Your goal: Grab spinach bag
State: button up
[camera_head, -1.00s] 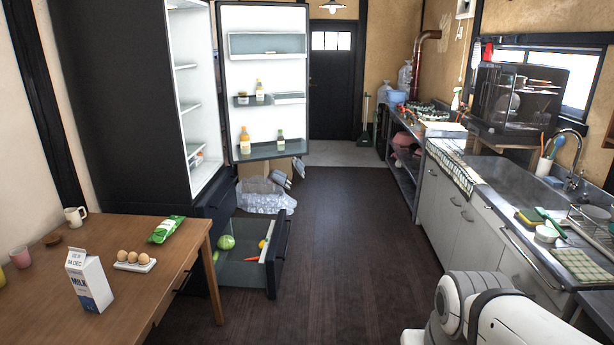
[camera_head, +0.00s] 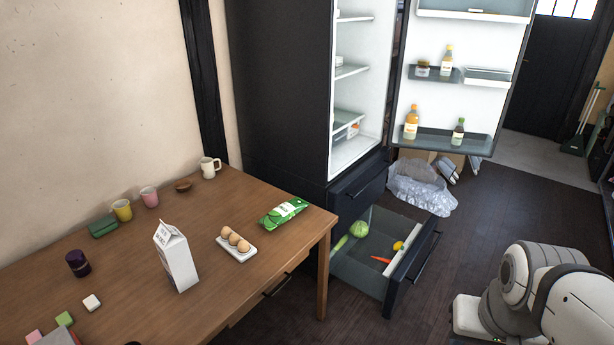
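The spinach bag (camera_head: 284,213) is a green and white packet. It lies flat on the wooden table (camera_head: 207,285) near the table's far right corner, close to the fridge. Nothing covers it. My arm shows at the lower right, over the floor and well apart from the table. My gripper is not in view.
Near the bag are an egg tray (camera_head: 236,246) and a milk carton (camera_head: 176,256). The fridge door (camera_head: 470,35) stands open. The fridge's lower drawer (camera_head: 360,272) is pulled out beside the table, with vegetables inside. Open floor lies right of the drawer.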

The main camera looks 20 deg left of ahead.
aim_at(286, 211)
jog(key=u, duration=0.75)
jog(key=i, duration=1.35)
jog(key=u, duration=0.85)
jog(key=k, duration=0.7)
jog(key=u, duration=0.15)
jog(key=i, duration=0.85)
jog(key=z, duration=0.1)
